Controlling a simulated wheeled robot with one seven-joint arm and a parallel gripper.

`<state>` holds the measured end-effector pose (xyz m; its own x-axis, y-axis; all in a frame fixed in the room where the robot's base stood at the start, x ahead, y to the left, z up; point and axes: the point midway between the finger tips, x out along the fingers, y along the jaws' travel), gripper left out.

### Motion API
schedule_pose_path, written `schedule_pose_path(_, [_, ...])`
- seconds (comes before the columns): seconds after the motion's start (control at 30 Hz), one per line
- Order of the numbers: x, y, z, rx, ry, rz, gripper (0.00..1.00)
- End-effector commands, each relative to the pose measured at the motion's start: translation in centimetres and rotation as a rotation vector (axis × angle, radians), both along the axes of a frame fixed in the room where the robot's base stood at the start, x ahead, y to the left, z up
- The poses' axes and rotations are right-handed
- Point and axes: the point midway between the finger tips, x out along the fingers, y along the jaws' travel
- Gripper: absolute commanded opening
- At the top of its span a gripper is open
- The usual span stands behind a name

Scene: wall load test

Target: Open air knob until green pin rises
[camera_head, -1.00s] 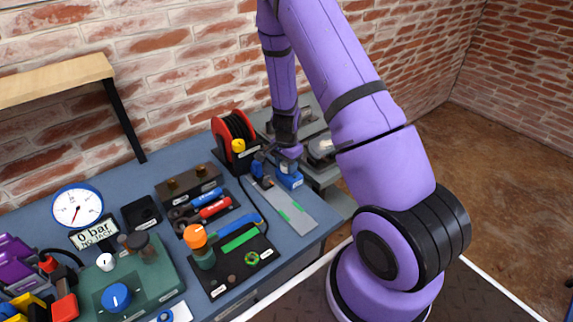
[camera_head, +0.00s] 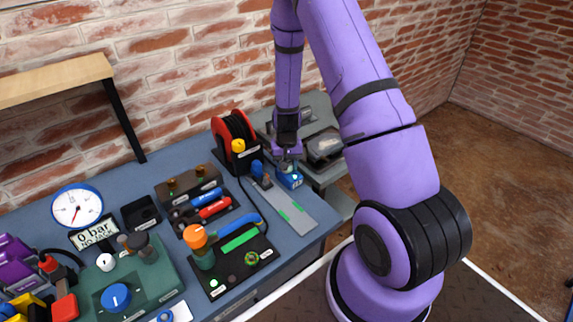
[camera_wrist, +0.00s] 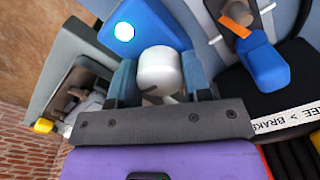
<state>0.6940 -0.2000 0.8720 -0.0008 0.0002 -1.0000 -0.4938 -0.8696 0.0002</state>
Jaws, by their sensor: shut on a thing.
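A blue block (camera_head: 290,181) stands at the right end of the bench, below my gripper (camera_head: 286,164). In the wrist view the blue block (camera_wrist: 147,28) carries a rounded pale grey knob (camera_wrist: 159,70) with a dark mark on its lower side. My gripper (camera_wrist: 165,82) has a finger on each side of the knob and is shut on it. A bright white round spot (camera_wrist: 124,31) shows on the block beside the knob. I cannot tell whether it is the pin, and no clearly green pin shows.
A red hose reel (camera_head: 234,138) stands left of my gripper. A blue lever (camera_head: 257,170) lies close by; it also shows in the wrist view (camera_wrist: 262,62). A grey strip (camera_head: 290,208) with green marks lies in front. Grey machinery (camera_head: 322,146) stands behind to the right.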

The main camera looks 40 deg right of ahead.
Motion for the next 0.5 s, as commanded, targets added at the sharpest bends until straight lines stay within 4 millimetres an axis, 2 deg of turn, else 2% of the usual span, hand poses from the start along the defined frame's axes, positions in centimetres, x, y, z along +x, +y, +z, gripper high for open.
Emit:
schedule_pose_path(0.2, [0.11,-0.12,0.07,-0.002,-0.003,0.085,0.21])
schedule_pose_path(0.5, [0.14,-0.12,0.07,-0.002,-0.004,0.123,0.21])
